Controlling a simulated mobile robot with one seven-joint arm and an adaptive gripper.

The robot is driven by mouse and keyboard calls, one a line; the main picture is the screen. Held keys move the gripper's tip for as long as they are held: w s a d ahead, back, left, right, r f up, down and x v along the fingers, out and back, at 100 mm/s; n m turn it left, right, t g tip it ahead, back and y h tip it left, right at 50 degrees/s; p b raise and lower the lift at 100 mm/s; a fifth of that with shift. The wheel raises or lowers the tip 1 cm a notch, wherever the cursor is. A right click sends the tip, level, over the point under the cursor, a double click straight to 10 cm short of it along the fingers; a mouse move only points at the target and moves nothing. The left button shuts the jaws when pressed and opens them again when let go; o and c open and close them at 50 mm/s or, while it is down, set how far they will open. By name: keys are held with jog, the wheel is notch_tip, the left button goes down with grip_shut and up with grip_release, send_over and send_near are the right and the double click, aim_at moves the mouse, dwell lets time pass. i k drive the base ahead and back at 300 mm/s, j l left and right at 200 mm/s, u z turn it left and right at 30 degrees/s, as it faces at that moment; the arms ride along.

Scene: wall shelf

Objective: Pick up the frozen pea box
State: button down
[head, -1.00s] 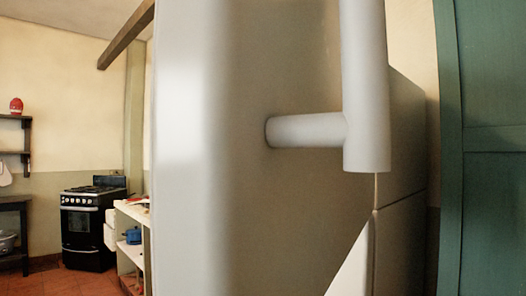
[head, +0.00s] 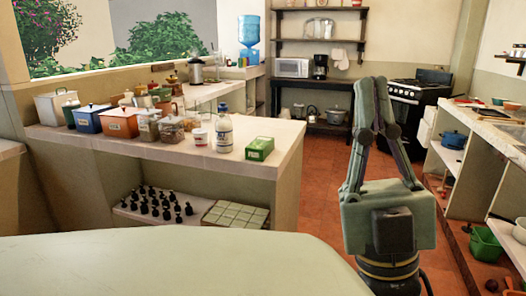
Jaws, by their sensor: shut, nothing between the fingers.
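A small green box (head: 260,149), which looks like the frozen pea box, sits on the right end of the white counter (head: 275,183). Its label is too small to read. My gripper (head: 373,84) is in the right half of the head view, pointing upward, with its fingertips together and nothing between them. It is to the right of the box and clearly apart from it.
A white bottle (head: 224,132), a small cup (head: 200,138) and several jars and canisters stand left of the box. A pale surface (head: 170,268) fills the lower left foreground. A shelf unit (head: 455,160) runs along the right. Open tiled floor (head: 318,170) lies between.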

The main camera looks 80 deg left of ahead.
aim_at(259, 150)
jog(key=i+l+u, duration=0.2)
jog(key=l, duration=0.2)
jog(key=l+u, duration=0.25)
jog(key=k+j+u, duration=0.1)
jog(key=u, duration=1.9)
jog(key=l, duration=0.2)
jog(key=i+l+z, duration=0.1)
jog(key=i, duration=1)
jog(key=i+l+u, duration=0.2)
jog(key=i+l, duration=0.15)
jog(key=l, duration=0.25)
jog(key=i+l+u, duration=0.1)
jog(key=l, duration=0.25)
jog(key=i+j, duration=0.05)
